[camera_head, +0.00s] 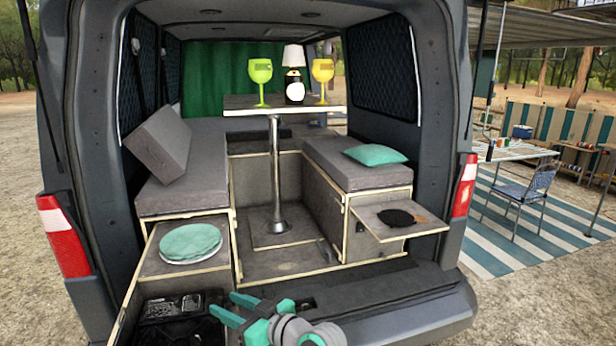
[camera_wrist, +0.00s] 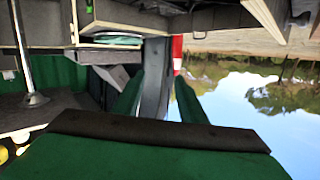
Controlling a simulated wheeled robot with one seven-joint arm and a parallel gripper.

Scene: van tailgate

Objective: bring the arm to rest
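My gripper (camera_head: 223,303) is at the bottom centre of the head view, in front of the van's rear sill. Its two green fingers point left and stand apart, with nothing seen between them. In the wrist view its fingers (camera_wrist: 155,85) also show a gap, with the dark van pillar behind it. That view is upside down, with sky at the lower right. My arm reaches in from the bottom edge of the head view, and most of it is out of frame.
Left of my gripper, an open drawer (camera_head: 128,300) holds a dark case; teal plates (camera_head: 190,242) lie above. A pull-out shelf (camera_head: 425,226) with a black round item juts out at right. A table (camera_head: 240,111) inside bears two goblets and a lamp.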

